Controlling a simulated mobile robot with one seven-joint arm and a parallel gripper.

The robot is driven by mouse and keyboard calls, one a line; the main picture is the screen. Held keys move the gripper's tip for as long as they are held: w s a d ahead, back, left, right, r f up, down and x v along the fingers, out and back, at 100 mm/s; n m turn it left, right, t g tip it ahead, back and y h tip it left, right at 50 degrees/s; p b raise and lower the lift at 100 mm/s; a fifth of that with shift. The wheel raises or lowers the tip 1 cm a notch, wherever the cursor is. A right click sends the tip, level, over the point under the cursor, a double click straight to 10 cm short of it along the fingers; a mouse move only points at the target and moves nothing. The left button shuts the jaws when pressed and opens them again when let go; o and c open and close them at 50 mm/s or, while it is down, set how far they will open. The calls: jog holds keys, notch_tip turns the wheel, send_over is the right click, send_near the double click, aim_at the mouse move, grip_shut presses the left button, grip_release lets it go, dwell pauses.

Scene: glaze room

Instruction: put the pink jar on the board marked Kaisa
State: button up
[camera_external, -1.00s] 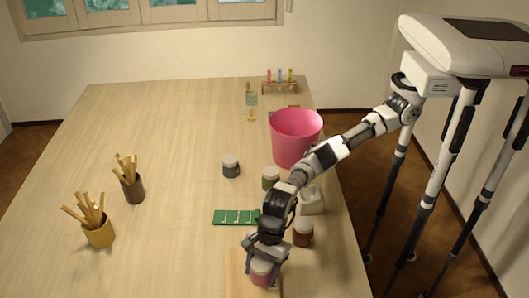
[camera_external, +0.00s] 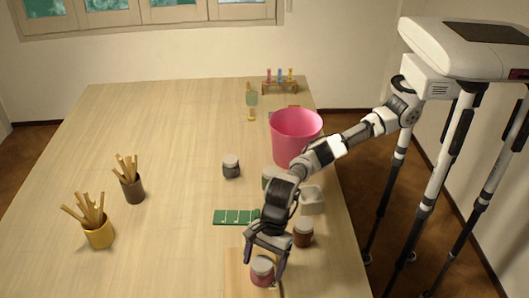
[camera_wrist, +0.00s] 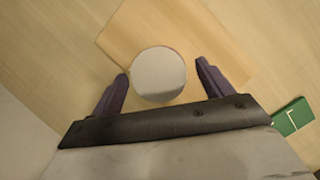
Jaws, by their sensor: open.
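The pink jar (camera_external: 262,273), with a pale grey lid, stands upright on a light wooden board (camera_external: 236,270) near the front of the table. No name on the board can be read. In the wrist view the round lid (camera_wrist: 158,78) lies between my fingers, with the board (camera_wrist: 205,35) under it. My gripper (camera_external: 264,262) is open, with its fingers on either side of the jar's upper part; in the wrist view a gap shows beside each finger.
A dark red-brown jar (camera_external: 303,234) and a white dish (camera_external: 312,200) stand right of my arm. A green card (camera_external: 232,217) lies behind the board. A pink bucket (camera_external: 296,138), a grey jar (camera_external: 231,167) and stick-filled cups (camera_external: 98,236) stand farther off.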

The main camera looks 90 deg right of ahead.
jog(key=r+b, duration=0.1)
jog(key=r, duration=0.5)
jog(key=r+b, duration=0.1)
jog(key=r, duration=0.2)
jog(key=shift+s+d+b, duration=0.25)
jog(key=shift+d+b, duration=0.1)
jog(key=shift+d, duration=0.05)
